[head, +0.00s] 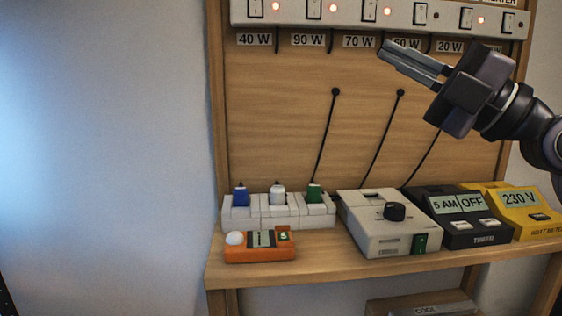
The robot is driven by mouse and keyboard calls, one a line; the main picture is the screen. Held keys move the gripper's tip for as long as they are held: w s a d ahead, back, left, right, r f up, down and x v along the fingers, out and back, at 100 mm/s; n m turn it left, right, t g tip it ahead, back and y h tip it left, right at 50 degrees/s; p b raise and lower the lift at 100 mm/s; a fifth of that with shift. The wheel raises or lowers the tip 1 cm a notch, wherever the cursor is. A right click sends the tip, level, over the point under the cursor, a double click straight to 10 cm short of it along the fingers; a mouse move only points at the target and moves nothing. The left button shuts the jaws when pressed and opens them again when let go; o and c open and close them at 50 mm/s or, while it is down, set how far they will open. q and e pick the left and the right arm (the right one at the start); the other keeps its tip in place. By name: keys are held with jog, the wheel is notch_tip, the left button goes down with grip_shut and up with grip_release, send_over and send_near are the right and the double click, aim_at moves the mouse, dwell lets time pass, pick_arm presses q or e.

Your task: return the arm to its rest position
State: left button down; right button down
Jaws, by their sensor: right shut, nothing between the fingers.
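My right gripper (387,53) shows at the upper right, on my dark arm that comes in from the right edge. Its grey fingers lie together, pointing up and left, with nothing between them. It is in front of the wooden back panel, just below the switch strip, and covers part of the 60 W label. It is well above the shelf devices; I cannot tell how far it is from the panel. My left gripper is not in view.
A white switch strip (345,14) with several lit switches runs along the top. The wooden shelf (330,266) holds an orange meter (262,257), a white socket block (290,222), a grey dial box (372,237), a black timer (458,236) and a yellow meter (500,193). Open space lies left of the rack.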

jog(key=s+d+f+m+t+h, duration=0.1)
jog(key=d+f+m+h, duration=0.3)
jog(key=f+m+h, duration=0.7)
jog(key=d+f+m+t+h, duration=0.2)
jog(key=d+f+m+h, duration=0.2)
jog(key=f+m, duration=0.8)
jog(key=s+d+f+m+t+h, duration=0.1)
jog(key=d+f+m+h, duration=0.5)
jog(key=f, duration=0.9)
jog(key=s+a+f+g+y, duration=0.1)
jog(key=s+a+f+g, duration=0.2)
jog(key=s+f+g, duration=0.55)
jog(key=s+a+f+g+y, duration=0.1)
jog(key=s+a+f+g, duration=0.25)
jog(key=s+f, duration=0.95)
jog(key=w+a+f+n+t+y, duration=0.1)
jog(key=w+a+f+t+y, duration=0.15)
jog(key=w+f+t, duration=0.3)
notch_tip(320, 180, up, 11)
jog(key=h+p, duration=0.1)
jog(key=p, duration=1.2)
jog(key=shift+s+f+t, duration=0.2)
jog(key=shift+s+t, duration=0.15)
jog(key=shift+t, duration=0.1)
